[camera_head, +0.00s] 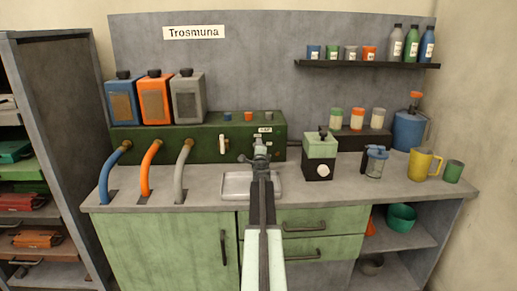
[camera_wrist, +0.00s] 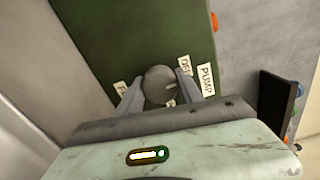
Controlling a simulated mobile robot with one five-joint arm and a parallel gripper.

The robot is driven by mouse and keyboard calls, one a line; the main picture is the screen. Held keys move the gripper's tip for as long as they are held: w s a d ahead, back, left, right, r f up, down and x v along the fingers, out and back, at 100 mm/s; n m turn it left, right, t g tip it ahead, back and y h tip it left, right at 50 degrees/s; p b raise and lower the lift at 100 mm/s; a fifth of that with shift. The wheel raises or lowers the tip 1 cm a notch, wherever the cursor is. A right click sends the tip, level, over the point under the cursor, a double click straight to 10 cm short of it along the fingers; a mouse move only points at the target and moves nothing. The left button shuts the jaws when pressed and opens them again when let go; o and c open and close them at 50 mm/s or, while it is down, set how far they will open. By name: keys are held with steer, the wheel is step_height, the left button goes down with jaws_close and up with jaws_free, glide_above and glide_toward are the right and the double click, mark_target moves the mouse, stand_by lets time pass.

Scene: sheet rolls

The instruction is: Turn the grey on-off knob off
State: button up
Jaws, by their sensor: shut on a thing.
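The grey knob (camera_wrist: 160,84) is round and sits on the front of the dark green machine (camera_wrist: 125,30), in the wrist view. A pale mark shows near its right side. The fingers of my gripper (camera_wrist: 159,80) are on either side of it, shut on it. A label reading OFF (camera_wrist: 184,66) is to its upper right, beside a PUMP label (camera_wrist: 206,79). Another label (camera_wrist: 121,88) at left is partly hidden. In the head view my gripper (camera_head: 260,150) is at the front of the machine (camera_head: 210,142), covering most of the knob.
A metal tray (camera_head: 236,185) lies on the counter below my gripper. Blue, orange and grey hoses (camera_head: 185,165) are to the left. A green and black device (camera_head: 320,150), a glass jar (camera_head: 375,162) and a yellow jug (camera_head: 422,165) stand to the right.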

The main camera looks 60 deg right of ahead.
steer(key=shift+w+a, duration=0.15)
steer(key=o, duration=1.4)
steer(key=v, duration=0.7)
steer(key=shift+s+a, duration=0.25)
steer(key=shift+s, duration=0.05)
